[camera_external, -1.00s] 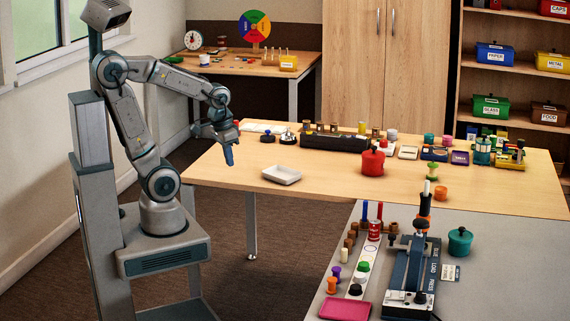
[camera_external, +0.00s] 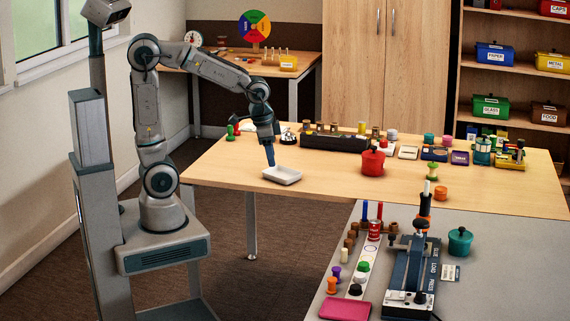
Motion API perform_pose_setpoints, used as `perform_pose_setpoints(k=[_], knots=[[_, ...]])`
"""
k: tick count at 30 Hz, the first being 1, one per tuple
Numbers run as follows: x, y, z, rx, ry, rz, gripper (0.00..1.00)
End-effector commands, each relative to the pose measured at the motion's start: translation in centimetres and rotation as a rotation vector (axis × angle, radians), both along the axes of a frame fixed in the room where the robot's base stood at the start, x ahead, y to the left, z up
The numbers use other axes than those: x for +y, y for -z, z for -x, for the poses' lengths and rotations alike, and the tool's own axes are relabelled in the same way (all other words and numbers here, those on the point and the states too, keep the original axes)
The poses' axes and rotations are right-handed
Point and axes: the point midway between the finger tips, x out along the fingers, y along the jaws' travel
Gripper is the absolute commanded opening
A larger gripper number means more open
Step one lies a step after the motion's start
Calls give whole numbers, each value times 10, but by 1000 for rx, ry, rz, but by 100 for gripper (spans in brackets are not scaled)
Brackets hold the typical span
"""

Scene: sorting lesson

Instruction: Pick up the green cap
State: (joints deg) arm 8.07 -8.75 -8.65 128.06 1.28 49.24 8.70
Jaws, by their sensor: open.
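My gripper (camera_external: 270,158) points down over the wooden table, at the back-left edge of a white tray (camera_external: 289,177). It is open with nothing visible in it, well to the back left of the green piece. I cannot tell whether its tips touch the tray.
A red can (camera_external: 375,229) is at the strip's far end. A red pot (camera_external: 373,162) and a long black rack (camera_external: 334,140) stand on the wooden table. Its front middle is mostly clear.

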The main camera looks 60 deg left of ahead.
Motion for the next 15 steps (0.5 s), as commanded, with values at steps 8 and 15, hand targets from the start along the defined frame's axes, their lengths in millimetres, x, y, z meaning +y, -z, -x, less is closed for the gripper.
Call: perform_pose_setpoints(k=[8,15], knots=[[-155,-2,-55,-24,468,34,52],[-296,11,-54,-44,818,127,52]])
